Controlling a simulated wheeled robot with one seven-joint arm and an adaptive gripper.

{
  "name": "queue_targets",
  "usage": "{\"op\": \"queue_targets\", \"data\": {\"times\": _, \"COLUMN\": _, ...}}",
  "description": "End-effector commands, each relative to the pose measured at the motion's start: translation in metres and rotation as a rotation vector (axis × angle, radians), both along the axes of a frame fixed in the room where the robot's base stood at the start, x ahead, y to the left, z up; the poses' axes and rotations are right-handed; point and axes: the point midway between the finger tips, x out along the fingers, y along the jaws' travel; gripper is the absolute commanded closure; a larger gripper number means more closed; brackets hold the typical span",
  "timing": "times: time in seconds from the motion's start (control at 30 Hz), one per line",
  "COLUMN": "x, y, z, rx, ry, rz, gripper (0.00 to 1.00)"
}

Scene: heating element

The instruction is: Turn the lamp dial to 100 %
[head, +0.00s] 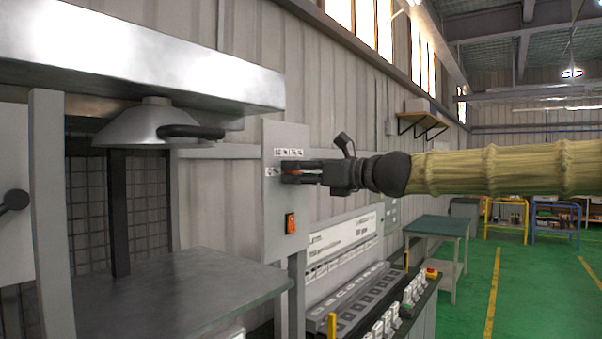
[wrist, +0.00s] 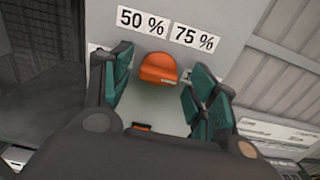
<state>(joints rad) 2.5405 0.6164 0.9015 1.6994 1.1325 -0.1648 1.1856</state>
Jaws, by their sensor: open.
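The lamp dial is an orange knob (wrist: 158,68) on a grey panel, seen in the wrist view between my gripper's fingers. Labels "50 %" (wrist: 143,22) and "75 %" (wrist: 194,38) sit above it. My gripper (wrist: 160,88) is open, with its teal finger pads on both sides of the dial and a gap showing between pads and knob. In the head view my gripper (head: 290,171) reaches from the right to the grey panel (head: 283,220), and its fingers mostly hide the dial. I cannot see a 100 % label or tell the dial's setting.
An orange-red switch (head: 291,223) is on the panel below my gripper. A metal lamp hood (head: 150,124) with a black handle hangs at left above a grey table (head: 190,290). A console with several switches (head: 350,290) stands below right. Green floor is open at right.

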Motion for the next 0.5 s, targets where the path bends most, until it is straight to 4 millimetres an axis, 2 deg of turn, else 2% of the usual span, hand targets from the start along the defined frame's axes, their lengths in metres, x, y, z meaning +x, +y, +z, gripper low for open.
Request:
{"op": "queue_targets", "data": {"times": 0.27, "x": -0.005, "y": -0.008, "z": 0.0, "rx": -0.001, "ry": -0.001, "rz": -0.001, "gripper": 0.41}}
{"op": "queue_targets", "data": {"times": 0.5, "x": -0.027, "y": -0.037, "z": 0.001, "rx": 0.0, "ry": -0.003, "rz": 0.0, "gripper": 0.41}}
